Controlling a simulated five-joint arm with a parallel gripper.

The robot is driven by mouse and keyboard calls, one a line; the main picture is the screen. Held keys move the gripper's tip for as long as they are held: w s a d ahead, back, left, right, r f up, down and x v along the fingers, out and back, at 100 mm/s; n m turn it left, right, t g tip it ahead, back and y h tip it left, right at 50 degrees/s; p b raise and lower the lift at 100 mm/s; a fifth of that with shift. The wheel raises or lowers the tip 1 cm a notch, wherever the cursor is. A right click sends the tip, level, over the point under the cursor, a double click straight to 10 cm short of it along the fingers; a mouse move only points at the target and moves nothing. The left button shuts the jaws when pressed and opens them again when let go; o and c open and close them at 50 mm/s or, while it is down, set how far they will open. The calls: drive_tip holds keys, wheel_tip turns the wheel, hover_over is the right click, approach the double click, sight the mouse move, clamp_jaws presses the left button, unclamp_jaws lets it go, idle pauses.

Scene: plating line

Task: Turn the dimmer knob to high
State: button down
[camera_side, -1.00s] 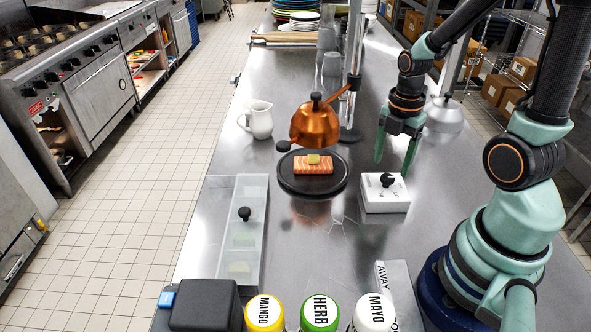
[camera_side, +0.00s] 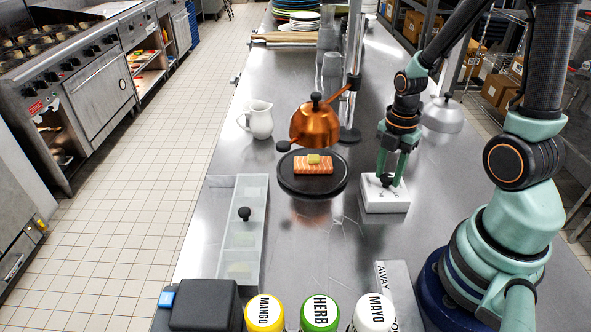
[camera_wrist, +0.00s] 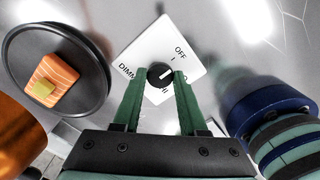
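The black dimmer knob (camera_side: 387,181) stands on a white box (camera_side: 385,205) at the right of the steel counter. My gripper (camera_side: 390,178) is down at the knob, one finger on each side. In the wrist view, the fingertips (camera_wrist: 161,75) close against the sides of the knob (camera_wrist: 158,78). A pale pointer line on the knob points right and slightly up in that view. The white box face (camera_wrist: 158,48) shows "OFF" above right of the knob and part of "DIMMER" at the left. Other markings near the knob are partly hidden by the fingers.
A black plate (camera_side: 291,187) with salmon (camera_side: 313,165) lies left of the box. A white jug (camera_side: 258,120), a clear bin (camera_side: 229,255) and several sauce bottles (camera_side: 320,312) stand around.

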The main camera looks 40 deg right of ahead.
drive_tip(key=shift+m, duration=0.4)
drive_tip(key=m, duration=0.4)
drive_tip(key=shift+m, duration=0.4)
drive_tip(key=m, duration=1.2)
drive_tip(key=shift+m, duration=0.4)
drive_tip(key=m, duration=0.5)
drive_tip(key=shift+s, duration=0.1)
drive_tip(key=shift+m, duration=0.4)
drive_tip(key=shift+c, duration=2.2)
unclamp_jaws()
